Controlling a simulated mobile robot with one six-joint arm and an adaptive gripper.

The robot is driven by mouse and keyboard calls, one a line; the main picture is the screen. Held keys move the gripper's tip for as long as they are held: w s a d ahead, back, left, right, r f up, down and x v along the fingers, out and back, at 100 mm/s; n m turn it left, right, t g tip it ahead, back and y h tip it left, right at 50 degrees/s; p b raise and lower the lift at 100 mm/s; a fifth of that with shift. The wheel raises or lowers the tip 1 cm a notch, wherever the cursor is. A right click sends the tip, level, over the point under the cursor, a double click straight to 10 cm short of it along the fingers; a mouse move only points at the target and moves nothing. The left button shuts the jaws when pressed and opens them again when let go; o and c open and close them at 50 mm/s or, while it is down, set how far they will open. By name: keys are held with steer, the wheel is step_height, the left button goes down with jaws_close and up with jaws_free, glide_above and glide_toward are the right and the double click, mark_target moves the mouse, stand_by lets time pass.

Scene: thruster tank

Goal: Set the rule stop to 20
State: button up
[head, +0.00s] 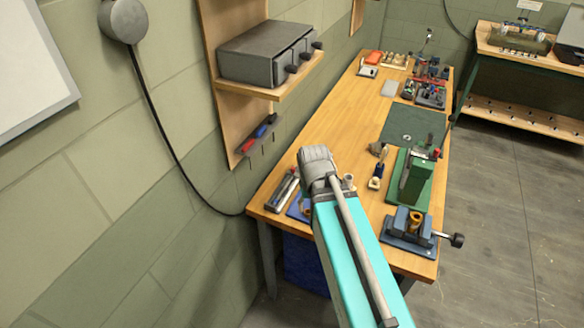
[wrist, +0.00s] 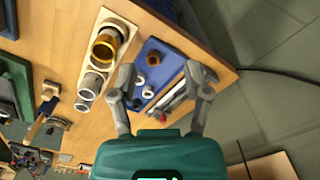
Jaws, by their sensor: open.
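My gripper (wrist: 158,70) is open in the wrist view, with nothing between its fingers. Below and between the fingertips lie a blue board (wrist: 154,56) with small round parts and a long grey rail-like piece (wrist: 174,97). This grey piece also shows in the head view (head: 285,188) at the bench's near left edge. It may be the rule, but I cannot make out its stop, scale or numbers. The right finger covers part of it in the wrist view. In the head view my arm hides the gripper.
A pale holder with metal rings (wrist: 109,40) lies left of the blue board in the wrist view. A green stand (head: 414,180) and a blue vise (head: 408,224) stand at the bench's right. A wall shelf holds a grey drawer box (head: 262,55). Bare wood (head: 335,120) lies mid-bench.

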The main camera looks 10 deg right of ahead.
mark_target(293, 168)
steer(key=w+r+n+p, duration=0.3)
steer(key=w, duration=2.5)
steer(key=shift+d+f, duration=0.1)
steer(key=shift+d, duration=0.05)
step_height(293, 168, down, 14)
steer(key=b, duration=1.3)
steer(key=shift+r+b, duration=0.2)
steer(key=shift+b, duration=0.2)
steer(key=shift+s, duration=0.1)
jaws_close()
